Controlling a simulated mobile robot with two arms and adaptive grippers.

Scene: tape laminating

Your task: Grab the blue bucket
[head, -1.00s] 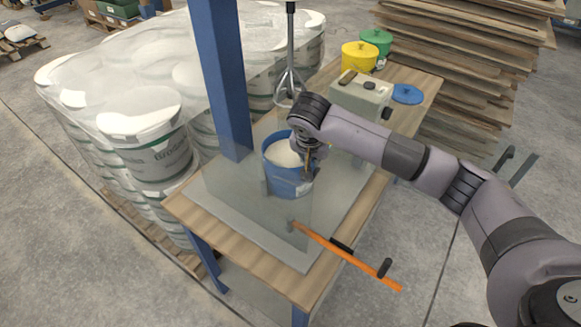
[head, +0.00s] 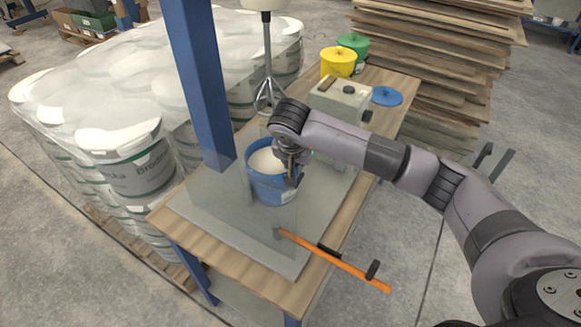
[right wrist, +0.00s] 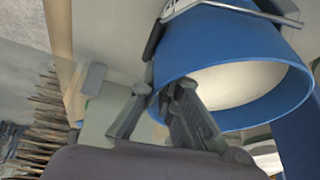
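The blue bucket (head: 271,187), filled with something whitish, stands upright on the grey mat on the table, behind a clear panel. My right gripper (head: 293,164) is at the right side of its rim. In the right wrist view the bucket (right wrist: 222,50) fills the upper right, with its pale contents showing. The fingers of my right gripper (right wrist: 163,95) are apart, with the near edge of the rim between or just behind them. Firm contact with the wall cannot be made out. My left gripper is not in view.
A blue post (head: 198,80) and a mixer (head: 268,80) stand behind the bucket. A grey box (head: 340,98), a blue lid (head: 387,96), and yellow (head: 337,63) and green buckets (head: 353,45) are at the table's back.

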